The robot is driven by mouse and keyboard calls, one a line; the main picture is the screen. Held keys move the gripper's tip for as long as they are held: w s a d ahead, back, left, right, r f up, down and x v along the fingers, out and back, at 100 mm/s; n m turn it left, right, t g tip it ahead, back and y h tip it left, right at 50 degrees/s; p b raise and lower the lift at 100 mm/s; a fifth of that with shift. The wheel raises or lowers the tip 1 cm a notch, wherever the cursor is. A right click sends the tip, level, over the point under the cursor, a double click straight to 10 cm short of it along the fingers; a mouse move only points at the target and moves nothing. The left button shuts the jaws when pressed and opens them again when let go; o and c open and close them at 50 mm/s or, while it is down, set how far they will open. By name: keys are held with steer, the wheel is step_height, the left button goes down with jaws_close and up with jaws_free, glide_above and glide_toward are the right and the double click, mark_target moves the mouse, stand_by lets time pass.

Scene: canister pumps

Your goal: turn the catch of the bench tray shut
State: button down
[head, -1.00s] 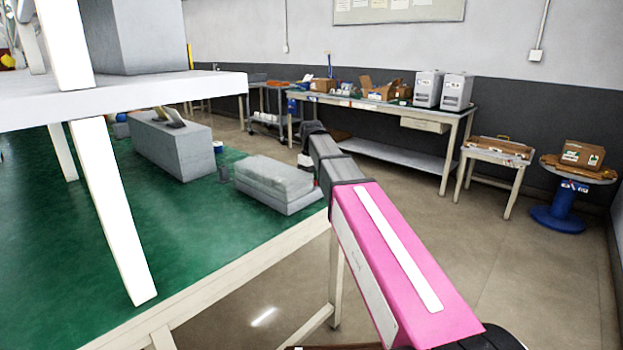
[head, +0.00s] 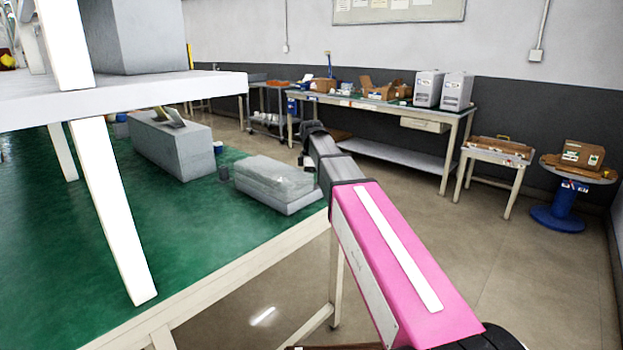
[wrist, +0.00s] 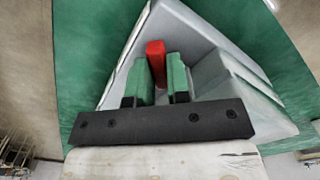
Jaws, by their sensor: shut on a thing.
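In the wrist view a red catch (wrist: 156,60) stands upright between the two green fingers of my gripper (wrist: 161,72). The gripper is shut on it. Behind and around it is the grey bench tray (wrist: 215,72), with its pale walls spreading out on a green surface. In the head view, a low grey block-like thing (head: 272,182) by the edge of the green bench appears to be this tray. The far end of my arm reaches beside it. The catch and the fingertips are hidden there.
A white shelf (head: 150,95) with a slanted post overhangs the left. A side table (head: 380,104) with boxes stands behind, across open floor.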

steer(key=n, duration=0.4)
steer(key=shift+n, duration=0.3)
steer(key=n, duration=0.4)
steer(key=shift+n, duration=0.3)
steer(key=c, duration=1.4)
jaws_free()
steer(key=shift+o, duration=0.2)
step_height(320, 180, up, 11)
steer(key=shift+f, duration=0.1)
